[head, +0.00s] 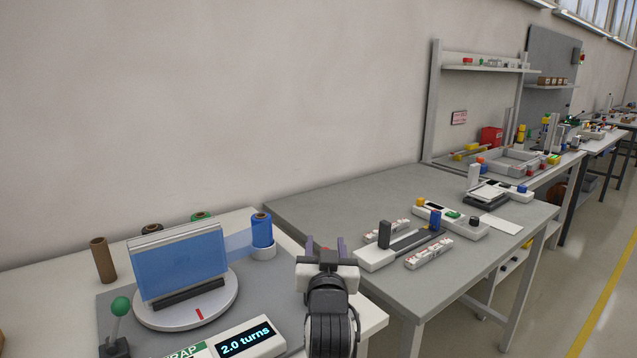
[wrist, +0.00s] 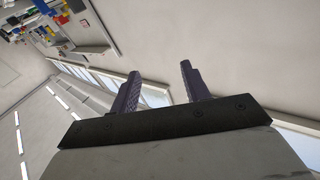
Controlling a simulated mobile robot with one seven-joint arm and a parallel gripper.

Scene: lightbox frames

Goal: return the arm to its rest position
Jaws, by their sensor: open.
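My gripper (head: 326,247) is raised over the right edge of the near table in the head view, with its fingers pointing up and away. In the wrist view my gripper (wrist: 158,82) shows two dark fingers spread apart with nothing between them. It is open and empty. Behind the fingers, the wrist view shows only wall, windows and a distant bench, tilted. My arm rises from the bottom of the head view.
Left of my gripper, a turntable (head: 165,318) bears a panel wrapped in blue film (head: 182,265). The film runs to a blue roll (head: 261,229). A display (head: 245,338) reads "2.0 turns". A green-knobbed lever (head: 121,306) stands at front left. A grey table (head: 330,208) with devices lies to the right.

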